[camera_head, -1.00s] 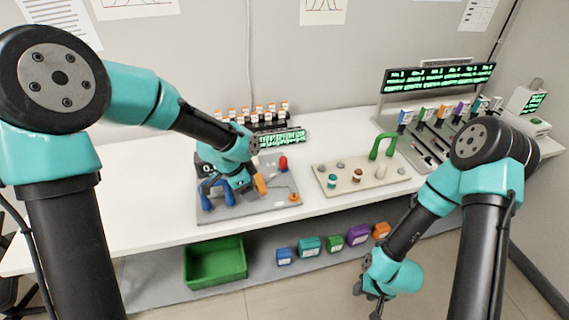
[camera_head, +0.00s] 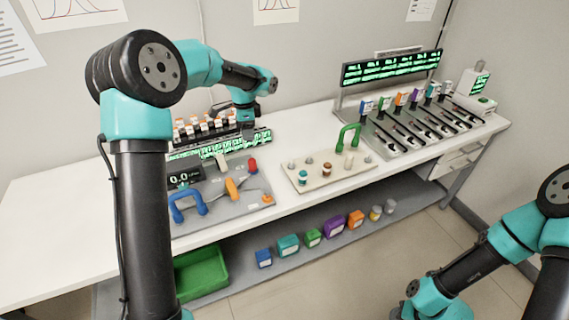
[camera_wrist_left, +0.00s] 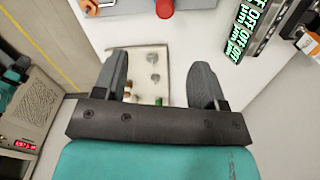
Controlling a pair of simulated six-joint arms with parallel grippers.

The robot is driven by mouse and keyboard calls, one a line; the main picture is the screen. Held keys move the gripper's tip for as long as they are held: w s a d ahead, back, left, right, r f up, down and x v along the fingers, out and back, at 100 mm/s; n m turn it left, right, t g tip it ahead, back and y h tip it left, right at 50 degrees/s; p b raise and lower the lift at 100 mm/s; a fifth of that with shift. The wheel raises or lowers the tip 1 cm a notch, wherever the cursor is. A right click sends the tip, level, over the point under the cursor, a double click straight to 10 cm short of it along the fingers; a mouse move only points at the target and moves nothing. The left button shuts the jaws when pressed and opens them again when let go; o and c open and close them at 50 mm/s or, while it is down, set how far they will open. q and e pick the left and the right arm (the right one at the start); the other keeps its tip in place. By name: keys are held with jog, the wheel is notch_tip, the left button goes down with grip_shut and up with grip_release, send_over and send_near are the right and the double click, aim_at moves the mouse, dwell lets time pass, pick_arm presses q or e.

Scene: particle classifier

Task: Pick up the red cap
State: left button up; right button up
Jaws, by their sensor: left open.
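The red cap (camera_head: 253,165) stands upright at the right back of the grey panel (camera_head: 215,208), near an orange lever (camera_head: 232,188). In the left wrist view a red rounded piece with a blue part beside it, which looks like the red cap (camera_wrist_left: 165,8), is cut off by the top edge. My left gripper (camera_head: 248,134) is above the back of the bench, behind the red cap and apart from it. Its fingers (camera_wrist_left: 160,82) are open and empty in the wrist view. My right arm is at lower right; its fingers are not clearly visible.
A beige board (camera_head: 330,178) with small bottles and a green handle (camera_head: 348,138) lies to the right. Display screens (camera_head: 390,68) stand at the back. A green bin (camera_head: 200,274) is below.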

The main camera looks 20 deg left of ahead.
pick_arm(q)
jog(key=shift+w+a+r, duration=0.15)
jog(key=shift+w+r, duration=0.1)
jog(key=shift+w, duration=0.1)
send_near(251, 160)
notch_tip(251, 160, down, 7)
jog(key=shift+f, duration=0.1)
dwell(0.5)
jog(key=shift+w+f, duration=0.1)
jog(key=shift+f, duration=2.5)
